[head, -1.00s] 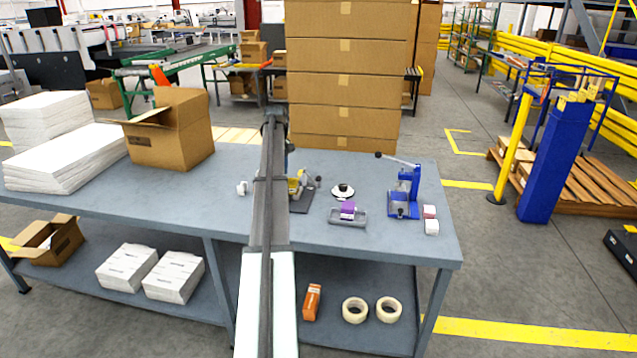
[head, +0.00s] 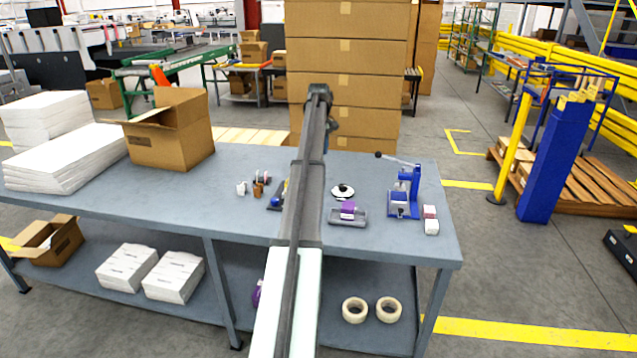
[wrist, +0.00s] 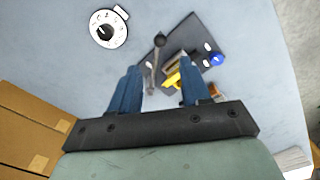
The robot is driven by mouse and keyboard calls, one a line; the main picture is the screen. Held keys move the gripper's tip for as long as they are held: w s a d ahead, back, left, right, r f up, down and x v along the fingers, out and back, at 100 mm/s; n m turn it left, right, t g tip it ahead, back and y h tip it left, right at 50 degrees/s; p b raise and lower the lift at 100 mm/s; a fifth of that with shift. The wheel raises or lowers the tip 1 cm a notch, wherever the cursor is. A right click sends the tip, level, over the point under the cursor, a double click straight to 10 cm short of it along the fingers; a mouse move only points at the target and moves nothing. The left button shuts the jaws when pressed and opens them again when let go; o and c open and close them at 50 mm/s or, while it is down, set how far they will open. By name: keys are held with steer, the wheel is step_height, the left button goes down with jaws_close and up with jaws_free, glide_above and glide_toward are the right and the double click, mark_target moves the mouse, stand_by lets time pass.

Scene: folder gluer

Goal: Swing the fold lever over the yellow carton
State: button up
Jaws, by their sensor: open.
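In the wrist view the fold lever is a grey rod (wrist: 154,68) with a dark round knob at its far end. It stands beside the yellow carton (wrist: 174,79), on its left. The carton sits on a dark base plate (wrist: 188,38) with a blue knob (wrist: 217,59). My gripper (wrist: 160,70) is open with its two blue fingers spread, and lever and carton appear between and beyond them. I cannot tell the remaining height.
A white dial (wrist: 108,29) lies near the base plate. Stacked cartons (head: 345,70) rise behind the bench.

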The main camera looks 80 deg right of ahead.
steer(key=shift+f, duration=6.7)
steer(key=shift+c, duration=0.3)
jaws_close()
